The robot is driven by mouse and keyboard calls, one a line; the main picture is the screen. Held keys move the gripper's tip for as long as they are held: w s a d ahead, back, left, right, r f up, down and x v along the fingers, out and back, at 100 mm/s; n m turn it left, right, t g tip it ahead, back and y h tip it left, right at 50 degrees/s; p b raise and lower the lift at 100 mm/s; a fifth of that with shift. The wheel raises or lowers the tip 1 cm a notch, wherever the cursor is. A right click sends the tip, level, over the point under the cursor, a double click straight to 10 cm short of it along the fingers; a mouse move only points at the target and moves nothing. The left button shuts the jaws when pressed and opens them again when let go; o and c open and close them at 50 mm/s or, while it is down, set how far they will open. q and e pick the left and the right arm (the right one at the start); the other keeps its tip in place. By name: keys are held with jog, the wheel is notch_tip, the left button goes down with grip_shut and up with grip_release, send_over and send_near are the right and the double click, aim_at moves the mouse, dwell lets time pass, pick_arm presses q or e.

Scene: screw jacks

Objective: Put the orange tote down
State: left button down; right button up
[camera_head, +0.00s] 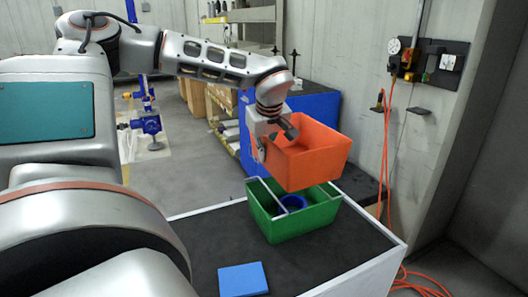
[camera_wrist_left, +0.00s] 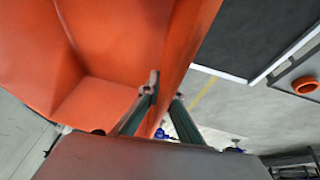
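The orange tote (camera_head: 312,163) hangs in the air, slightly tilted, above the green tote. My left gripper (camera_head: 284,134) is at the orange tote's left rim. In the left wrist view, its two fingers (camera_wrist_left: 165,100) are on either side of the orange tote's wall (camera_wrist_left: 183,50) and look closed on it. The orange tote partly hides the back of the green tote (camera_head: 300,226). My right gripper is in neither view.
The green tote stands on a dark-topped bench (camera_head: 330,262) with a pale edge. A blue round thing (camera_head: 293,202) is inside it. A flat blue piece (camera_head: 242,278) lies in front. Bench top right of that piece is bare. Orange cables (camera_head: 386,170) hang on the wall.

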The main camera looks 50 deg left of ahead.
aim_at(267, 149)
pick_arm(q)
notch_tip(267, 149, down, 6)
jog(key=b, duration=0.3)
jog(key=shift+b, duration=0.35)
dwell(0.3)
jog(key=shift+f+b, duration=0.5)
jog(key=shift+f, duration=0.15)
jog(key=c, duration=2.2)
grip_release()
jog(key=shift+s, duration=0.1)
jog(key=v, duration=1.2)
